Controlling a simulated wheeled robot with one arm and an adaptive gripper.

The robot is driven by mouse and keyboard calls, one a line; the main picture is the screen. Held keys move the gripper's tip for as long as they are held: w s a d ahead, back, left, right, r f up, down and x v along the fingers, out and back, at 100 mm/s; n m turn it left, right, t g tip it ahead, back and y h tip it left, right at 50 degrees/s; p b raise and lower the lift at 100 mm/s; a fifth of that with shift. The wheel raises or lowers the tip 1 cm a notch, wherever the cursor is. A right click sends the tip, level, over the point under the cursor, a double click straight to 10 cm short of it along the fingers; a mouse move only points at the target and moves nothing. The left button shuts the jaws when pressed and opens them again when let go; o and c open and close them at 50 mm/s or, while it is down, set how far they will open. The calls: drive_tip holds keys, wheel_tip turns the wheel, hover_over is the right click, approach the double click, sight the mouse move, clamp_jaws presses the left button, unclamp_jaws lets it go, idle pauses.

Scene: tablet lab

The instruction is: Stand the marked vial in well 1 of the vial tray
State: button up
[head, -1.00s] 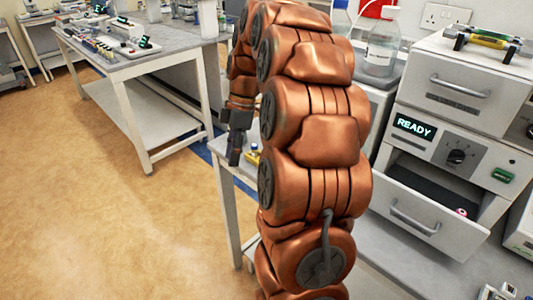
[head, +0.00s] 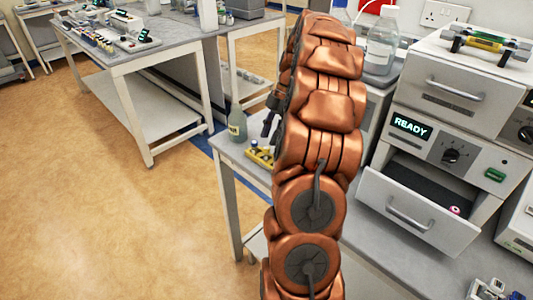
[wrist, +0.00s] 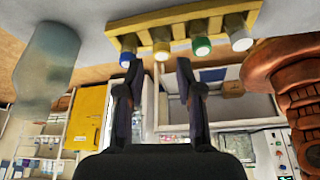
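The yellow vial tray (head: 260,157) lies on the bench left of my arm, partly hidden by it. In the wrist view the tray (wrist: 180,28) is at the top, appearing upside down, holding several vials with blue, yellow, green and white caps. I cannot tell well 1 or which vial is the marked one. A small pink-and-white round thing (head: 455,210) lies in the open drawer; it may be a vial cap. My gripper (wrist: 158,70) is open, with nothing between its fingers, apart from the tray. In the head view my gripper (head: 268,118) is above the bench.
A translucent bottle (head: 238,125) stands beside the tray; it is large at left in the wrist view (wrist: 45,65). The open drawer (head: 410,212) juts out under the READY panel (head: 410,126). Open floor (head: 100,220) lies at left.

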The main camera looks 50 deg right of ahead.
sight(267, 147)
drive_tip(key=shift+p+x, duration=1.2)
drive_tip(key=shift+x, duration=1.55)
drive_tip(key=shift+s+d, duration=0.1)
drive_tip(key=shift+s, duration=0.05)
drive_tip(key=shift+c, duration=0.4)
clamp_jaws()
drive_tip(key=shift+r, duration=0.1)
drive_tip(key=shift+r+b, duration=0.9)
drive_tip(key=shift+r, duration=0.55)
drive_tip(key=shift+s+r, duration=0.1)
drive_tip(key=shift+r, duration=0.05)
drive_tip(key=s+a+r+b, duration=0.1)
drive_tip(key=s+a+b, duration=0.3)
drive_tip(key=s+a, duration=0.5)
drive_tip(key=s, duration=0.3)
drive_tip(key=shift+s+a+r+b, duration=0.25)
drive_tip(key=shift+a+b, duration=0.05)
drive_tip(key=shift+a, duration=0.1)
